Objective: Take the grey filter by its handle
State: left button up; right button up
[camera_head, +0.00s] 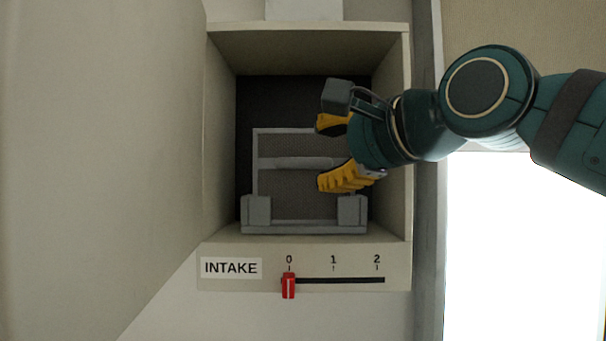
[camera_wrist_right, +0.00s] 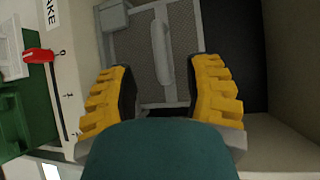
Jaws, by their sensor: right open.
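The grey filter (camera_head: 284,203) stands in a box-shaped recess in the head view, a mesh panel in a light frame. Its handle (camera_head: 290,163) is a horizontal grey bar across the middle. In the right wrist view the handle (camera_wrist_right: 161,52) runs lengthwise, ahead of the fingertips and roughly between their lines. My right gripper (camera_head: 330,152) is open, with yellow fingers above and below the level of the handle's right end in the head view. The handle's right end is close to the fingers; I cannot tell the exact gap. My left gripper is not in view.
Grey clips (camera_head: 352,210) sit at the filter's lower corners.

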aim_at(315, 161)
jog(key=x, duration=0.2)
jog(key=p+x, duration=0.1)
jog(key=x, duration=0.2)
jog(key=shift+w+d+f, duration=0.15)
jog(key=shift+w+f, duration=0.05)
jog(key=shift+w, duration=0.3)
grip_shut()
